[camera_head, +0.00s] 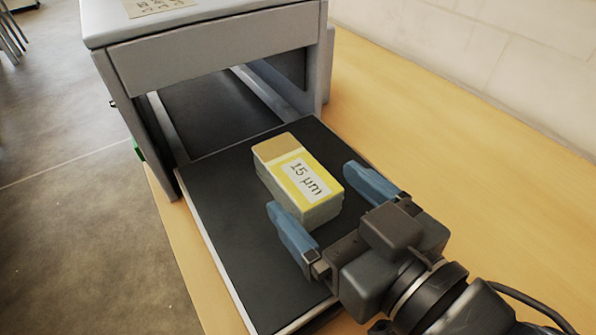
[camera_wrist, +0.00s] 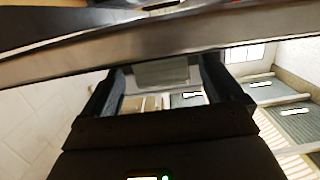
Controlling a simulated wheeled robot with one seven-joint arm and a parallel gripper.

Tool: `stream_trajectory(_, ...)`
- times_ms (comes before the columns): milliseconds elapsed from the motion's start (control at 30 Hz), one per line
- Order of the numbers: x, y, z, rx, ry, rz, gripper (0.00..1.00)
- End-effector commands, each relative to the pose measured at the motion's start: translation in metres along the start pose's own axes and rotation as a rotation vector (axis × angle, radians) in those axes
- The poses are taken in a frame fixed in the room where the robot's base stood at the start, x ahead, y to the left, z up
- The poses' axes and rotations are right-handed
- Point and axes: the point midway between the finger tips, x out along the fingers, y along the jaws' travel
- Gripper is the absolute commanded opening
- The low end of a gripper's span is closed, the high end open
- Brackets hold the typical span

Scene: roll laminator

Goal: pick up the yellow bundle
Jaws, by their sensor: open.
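The yellow bundle (camera_head: 297,178) is a small block with a yellow top and a white label reading "15 µm". It lies on the dark feed bed (camera_head: 228,225) of the laminator, in front of the opening. My gripper (camera_head: 322,198) is open, with its two blue fingers reaching toward the near end of the bundle, one on each side. Whether the fingers touch it cannot be told. In the wrist view, a pale block end (camera_wrist: 162,73), likely the bundle, shows between the two dark fingers.
The grey laminator housing (camera_head: 215,58) stands behind the bundle, with a wide opening facing it. The wooden table (camera_head: 440,120) is clear to the right, up to a pale wall (camera_head: 500,50). The floor (camera_head: 80,220) drops away at the left.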

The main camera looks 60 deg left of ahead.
Motion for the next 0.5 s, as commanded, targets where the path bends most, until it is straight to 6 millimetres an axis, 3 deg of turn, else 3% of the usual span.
stream_trajectory(233,0.035,-0.003,-0.003,0.002,0.001,-0.002,0.94)
stream_trajectory(500,0.041,-0.002,-0.001,0.000,0.001,0.000,0.94)
